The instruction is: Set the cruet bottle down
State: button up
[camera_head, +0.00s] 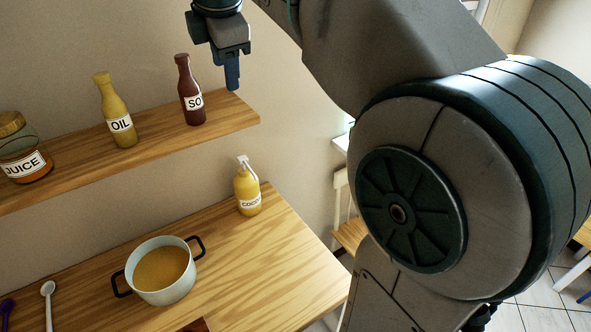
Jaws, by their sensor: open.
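My gripper (232,82) hangs pointing down near the right end of the wooden shelf. It is open and empty; one finger shows clearly. Just left of it in the picture, a dark red bottle (190,95) with a label reading "SO" stands upright on the shelf. A yellow bottle (115,112) labelled "OIL" stands upright further left. Neither bottle is held. I cannot tell from the labels which one is the cruet bottle. A yellow pump bottle (247,190) stands on the counter below.
The shelf (222,117) also holds a juice jar (22,150) at the left. The counter (275,250) below bears a white pot (165,272) of orange-brown contents and a white spoon (48,305). My arm covers much of the right side.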

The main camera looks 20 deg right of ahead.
jog(key=s+d+f+m, duration=0.2)
jog(key=s+f+m, duration=0.7)
jog(key=f, duration=0.2)
jog(key=s+d+f+m, duration=0.2)
jog(key=s+f+m, duration=0.8)
jog(key=f, duration=0.1)
jog(key=shift+d+f, duration=0.15)
jog(key=shift+d, duration=0.2)
